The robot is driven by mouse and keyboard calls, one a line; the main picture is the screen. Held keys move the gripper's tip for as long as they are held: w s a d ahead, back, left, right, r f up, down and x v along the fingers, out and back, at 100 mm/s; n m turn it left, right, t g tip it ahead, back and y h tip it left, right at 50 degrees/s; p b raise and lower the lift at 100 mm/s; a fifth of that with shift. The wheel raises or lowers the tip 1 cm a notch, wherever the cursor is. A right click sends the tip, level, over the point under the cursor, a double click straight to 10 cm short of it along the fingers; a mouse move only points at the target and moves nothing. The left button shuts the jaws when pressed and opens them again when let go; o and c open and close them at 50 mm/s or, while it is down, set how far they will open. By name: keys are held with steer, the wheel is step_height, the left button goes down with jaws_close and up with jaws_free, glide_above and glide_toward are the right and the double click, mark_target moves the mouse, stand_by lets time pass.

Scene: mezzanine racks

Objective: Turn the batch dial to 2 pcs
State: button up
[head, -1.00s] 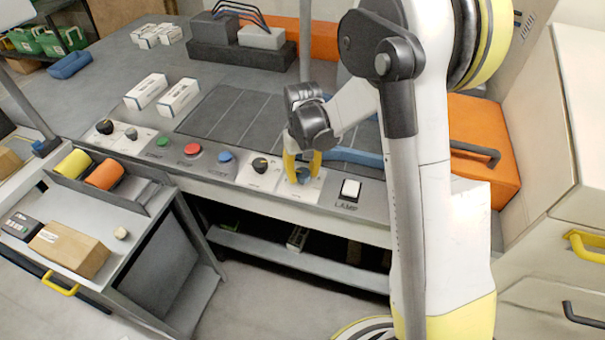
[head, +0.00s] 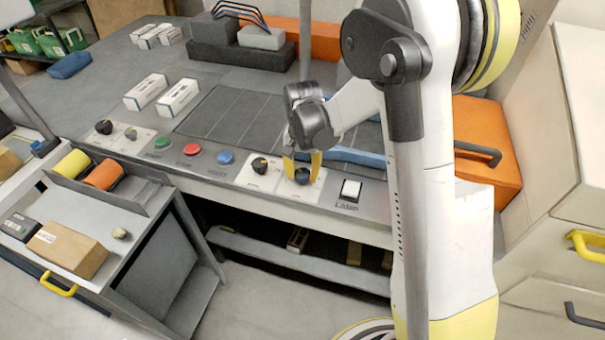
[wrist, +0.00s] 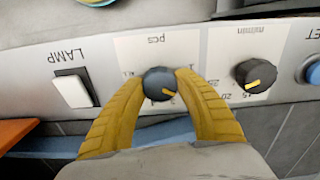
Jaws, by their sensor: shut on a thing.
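The batch dial (wrist: 158,82) is a dark round knob with a yellow pointer on a white plate marked "pcs". The wrist view shows the plate upside down, and the pointer aims to the lower right there. The small numbers around the dial are partly covered and hard to read. My gripper (wrist: 160,88) has its two yellow fingers closed on the knob, one on each side. In the head view my gripper (head: 303,166) reaches down over the dial (head: 302,177) on the front panel.
The "min/min" dial (wrist: 255,74) sits beside it, close to one finger. A white LAMP switch (wrist: 72,91) is on the other side. Blue (head: 225,157), red (head: 191,149) and green (head: 162,143) buttons line the panel farther left.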

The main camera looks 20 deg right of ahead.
mark_target(303, 173)
stand_by(0.4)
steer(key=o, duration=1.2)
step_height(303, 173, up, 12)
